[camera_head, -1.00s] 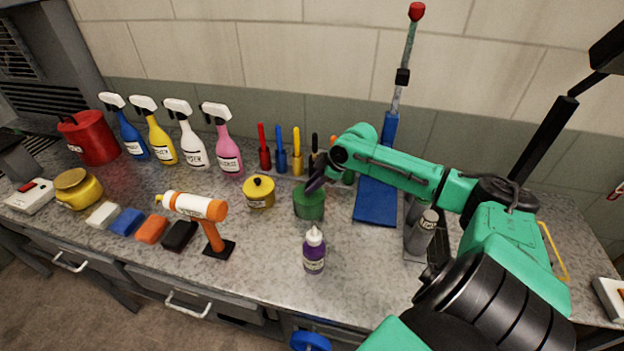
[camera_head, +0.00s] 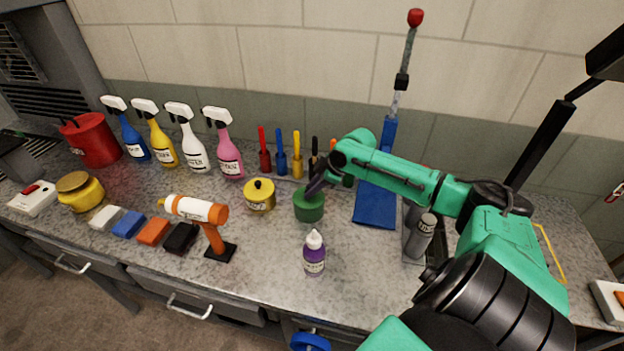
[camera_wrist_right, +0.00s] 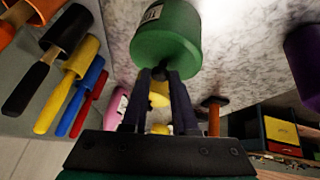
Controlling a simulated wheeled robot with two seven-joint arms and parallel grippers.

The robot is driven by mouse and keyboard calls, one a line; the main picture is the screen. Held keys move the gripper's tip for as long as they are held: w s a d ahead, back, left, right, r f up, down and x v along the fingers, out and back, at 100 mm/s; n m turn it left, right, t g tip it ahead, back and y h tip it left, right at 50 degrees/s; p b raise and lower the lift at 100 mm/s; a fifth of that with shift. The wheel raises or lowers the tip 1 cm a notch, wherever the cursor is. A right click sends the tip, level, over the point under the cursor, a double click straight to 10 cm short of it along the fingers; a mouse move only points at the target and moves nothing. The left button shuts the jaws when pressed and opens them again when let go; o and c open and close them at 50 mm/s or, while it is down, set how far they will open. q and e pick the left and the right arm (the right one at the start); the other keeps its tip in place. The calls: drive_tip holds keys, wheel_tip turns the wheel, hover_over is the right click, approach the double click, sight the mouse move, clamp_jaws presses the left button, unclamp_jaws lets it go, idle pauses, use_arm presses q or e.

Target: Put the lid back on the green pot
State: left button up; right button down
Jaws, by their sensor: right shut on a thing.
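The green pot (camera_head: 309,209) stands on the grey speckled counter, right of a small yellow pot. In the right wrist view the green pot (camera_wrist_right: 168,15) shows at the top with part of a white label. The green lid (camera_wrist_right: 168,52) lies over the pot's mouth, in line with it, and no clear gap shows. My right gripper (camera_wrist_right: 158,80) is shut on the lid's dark knob, a finger on each side. In the head view my right gripper (camera_head: 317,184) is right above the pot and hides part of its top. My left gripper is not in view.
A lidded yellow pot (camera_head: 260,195) stands close on the left. A purple bottle (camera_head: 314,255) stands in front. Several coloured brushes (camera_head: 281,160) stand behind. A blue-based stand (camera_head: 376,205) and a grey can (camera_head: 425,232) are on the right.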

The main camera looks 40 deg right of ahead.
drive_tip(key=shift+p, duration=0.4)
idle(0.4)
idle(0.4)
drive_tip(key=c, duration=0.6)
unclamp_jaws()
drive_tip(key=o, duration=0.5)
wheel_tip(320, 180, up, 5)
drive_tip(key=p, duration=0.5)
drive_tip(key=shift+f, duration=0.15)
drive_tip(key=shift+r, duration=1.1)
